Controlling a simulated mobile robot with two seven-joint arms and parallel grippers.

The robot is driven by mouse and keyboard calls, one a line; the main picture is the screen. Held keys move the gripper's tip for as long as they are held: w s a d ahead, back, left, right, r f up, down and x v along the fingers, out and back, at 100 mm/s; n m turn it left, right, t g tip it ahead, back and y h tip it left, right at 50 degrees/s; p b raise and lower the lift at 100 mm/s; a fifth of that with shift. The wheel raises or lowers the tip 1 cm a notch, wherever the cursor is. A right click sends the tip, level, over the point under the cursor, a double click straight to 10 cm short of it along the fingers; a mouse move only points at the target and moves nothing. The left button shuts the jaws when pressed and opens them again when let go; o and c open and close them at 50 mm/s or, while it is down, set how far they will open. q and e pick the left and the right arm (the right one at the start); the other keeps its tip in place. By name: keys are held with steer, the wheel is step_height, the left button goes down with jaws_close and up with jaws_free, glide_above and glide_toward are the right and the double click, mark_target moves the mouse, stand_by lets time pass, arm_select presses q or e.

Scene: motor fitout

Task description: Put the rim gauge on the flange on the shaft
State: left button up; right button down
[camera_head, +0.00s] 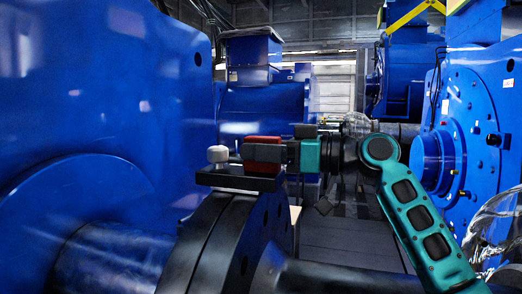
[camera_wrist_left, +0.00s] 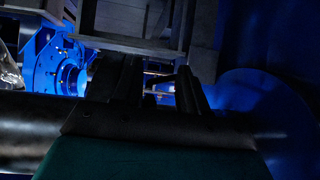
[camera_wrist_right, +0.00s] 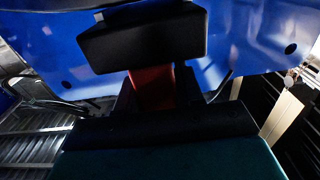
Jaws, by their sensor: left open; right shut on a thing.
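The rim gauge has a red body (camera_head: 262,154), a black base bar (camera_head: 238,179) and a white knob (camera_head: 218,155). My right gripper (camera_head: 272,153) is shut on its red part; the right wrist view also shows the red part (camera_wrist_right: 153,88) between the fingers and a black block (camera_wrist_right: 140,38) beyond. The black flange (camera_head: 225,240) stands upright on the dark shaft (camera_head: 335,280). The base bar lies at the flange's top edge; I cannot tell whether they touch. My left gripper (camera_wrist_left: 155,88) shows only in its wrist view, open, with nothing between its fingers.
A large blue motor housing (camera_head: 90,90) fills the left side. Another blue machine with a round hub (camera_head: 436,160) stands at the right, beside clear plastic wrap (camera_head: 495,230). More blue machines stand behind. A dark walkway (camera_head: 345,235) runs between them.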

steer(key=shift+r, duration=0.15)
steer(key=c, duration=1.2)
jaws_free()
steer(key=shift+f, duration=0.3)
steer(key=o, duration=0.5)
steer(key=shift+r, duration=0.2)
steer(key=b+v, duration=0.1)
steer(key=v, duration=0.6)
steer(key=shift+s+d, duration=0.1)
steer(key=shift+d, duration=0.15)
